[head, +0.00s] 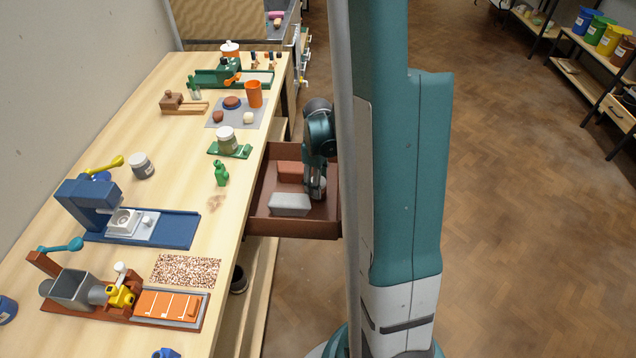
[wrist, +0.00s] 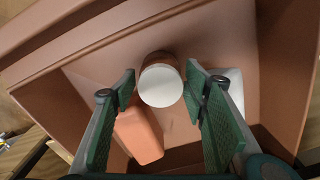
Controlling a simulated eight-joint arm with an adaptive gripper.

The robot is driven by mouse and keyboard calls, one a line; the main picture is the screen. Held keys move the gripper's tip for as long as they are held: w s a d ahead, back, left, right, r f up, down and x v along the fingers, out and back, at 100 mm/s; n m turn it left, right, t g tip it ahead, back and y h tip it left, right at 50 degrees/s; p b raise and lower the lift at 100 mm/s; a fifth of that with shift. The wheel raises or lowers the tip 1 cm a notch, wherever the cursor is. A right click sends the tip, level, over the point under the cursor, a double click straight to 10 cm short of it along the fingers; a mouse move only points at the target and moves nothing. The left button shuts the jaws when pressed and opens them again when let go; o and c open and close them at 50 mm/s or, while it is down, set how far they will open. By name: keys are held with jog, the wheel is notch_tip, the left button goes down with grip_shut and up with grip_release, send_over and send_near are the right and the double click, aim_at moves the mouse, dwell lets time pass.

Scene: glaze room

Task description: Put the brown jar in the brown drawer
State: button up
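The brown drawer (head: 262,224) is pulled out from the workbench; its floor and walls fill most of the wrist view (wrist: 90,75). The brown jar (wrist: 160,58), with a round white lid facing the camera, is inside the drawer in the wrist view. My gripper (wrist: 161,84) reaches down into the drawer, its green finger pads open on either side of the jar's lid, with slight gaps showing. In the head view my gripper (head: 317,190) is in the drawer's right part, and I cannot make out the jar there.
A terracotta block (head: 290,172) and a pale grey block (head: 289,205) lie in the drawer, close to my fingers. Open floor lies to the right.

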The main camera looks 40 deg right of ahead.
jog(key=shift+r, duration=0.1)
notch_tip(320, 180, up, 12)
jog(key=p, duration=0.2)
jog(key=shift+p, duration=0.4)
dwell(0.4)
jog(key=shift+a+r, duration=0.1)
jog(key=shift+r, duration=0.05)
dwell(0.5)
jog(key=s+a+r+m+t, duration=0.2)
jog(key=a+r+t, duration=0.1)
jog(key=a+r, duration=1)
jog(key=s+a+r+t, duration=0.1)
jog(key=s+a+r, duration=0.1)
jog(key=a, duration=0.3)
jog(key=s+a+r+m+t, duration=0.1)
jog(key=s+a+r, duration=0.1)
jog(key=s+a, duration=0.2)
jog(key=s+a+r+m+t, duration=0.1)
jog(key=s+a+r+t, duration=0.1)
jog(key=a, duration=0.5)
jog(key=shift+s+a+r, duration=0.15)
jog(key=shift+s+r, duration=0.35)
jog(key=shift+s, duration=0.3)
